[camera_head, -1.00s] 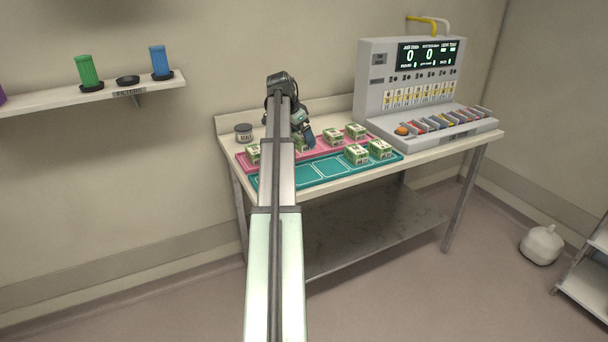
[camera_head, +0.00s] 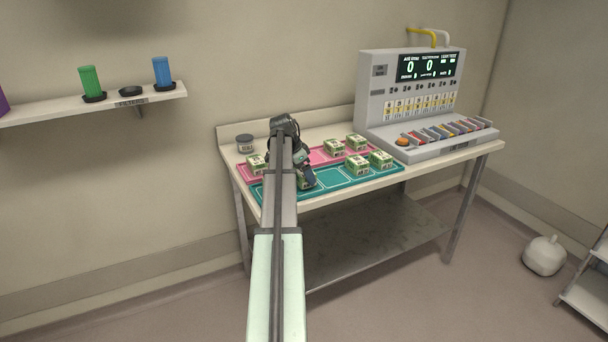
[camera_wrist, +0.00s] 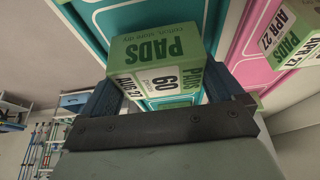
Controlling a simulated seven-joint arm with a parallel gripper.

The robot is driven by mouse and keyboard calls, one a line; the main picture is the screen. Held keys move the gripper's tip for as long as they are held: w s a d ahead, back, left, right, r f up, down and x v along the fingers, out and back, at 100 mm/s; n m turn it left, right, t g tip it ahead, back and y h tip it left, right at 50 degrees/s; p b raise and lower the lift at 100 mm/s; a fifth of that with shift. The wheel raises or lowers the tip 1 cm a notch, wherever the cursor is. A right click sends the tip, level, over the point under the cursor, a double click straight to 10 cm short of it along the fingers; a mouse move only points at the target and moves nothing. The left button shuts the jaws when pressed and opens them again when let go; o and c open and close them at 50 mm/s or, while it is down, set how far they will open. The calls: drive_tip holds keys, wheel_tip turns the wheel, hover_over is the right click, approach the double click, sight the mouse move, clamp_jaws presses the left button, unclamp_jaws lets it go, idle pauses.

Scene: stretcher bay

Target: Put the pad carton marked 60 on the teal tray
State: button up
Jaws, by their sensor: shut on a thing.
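The green and white pad carton marked 60 (camera_wrist: 158,72) is between my gripper's (camera_wrist: 160,92) two dark fingers in the wrist view, its PADS and 60 print readable. My gripper (camera_head: 306,180) is shut on it. In the head view the gripper is over the left part of the teal tray (camera_head: 335,179), with my arm hiding part of the tray. The teal tray also shows behind the carton in the wrist view (camera_wrist: 88,14). I cannot tell whether the carton touches the tray.
Two similar cartons (camera_head: 358,167) stand at the teal tray's right end. A grey jar (camera_head: 245,144) stands at the back left. A large console (camera_head: 412,95) fills the table's right side.

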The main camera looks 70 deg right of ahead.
drive_tip(key=shift+f, duration=0.4)
drive_tip(key=shift+f, duration=0.1)
drive_tip(key=o, duration=0.8)
drive_tip(key=v, duration=1.2)
